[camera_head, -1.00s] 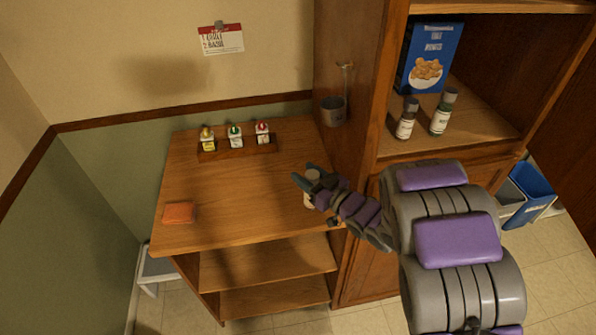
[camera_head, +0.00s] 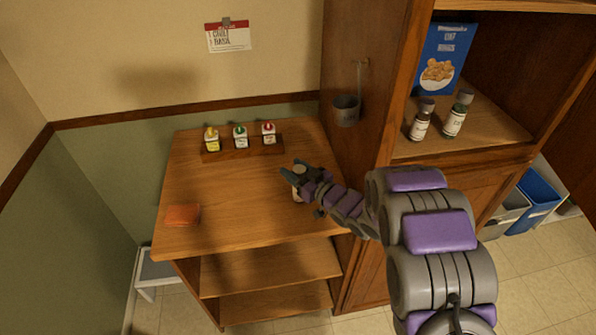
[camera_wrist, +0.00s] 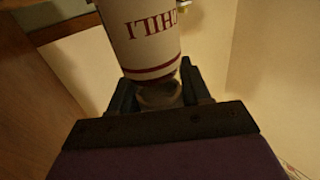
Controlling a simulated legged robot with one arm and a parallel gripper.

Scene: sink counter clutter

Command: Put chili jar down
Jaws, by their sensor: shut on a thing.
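The chili jar (camera_wrist: 152,38) fills the upper middle of the wrist view, its white label reading CHILI upside down in red. My gripper (camera_wrist: 158,92) is shut on the jar near its cap end. In the head view my gripper (camera_head: 294,174) is over the right part of the wooden counter top (camera_head: 230,205). Only a small pale part of the jar shows there, between and below the fingers. I cannot tell whether the jar's base touches the counter.
A wooden rack (camera_head: 243,151) with several small bottles stands at the counter's back. An orange sponge-like block (camera_head: 183,215) lies front left. A cabinet (camera_head: 368,90) rises at the right, with two jars and a blue box (camera_head: 441,58) on its shelf. The counter's middle is clear.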

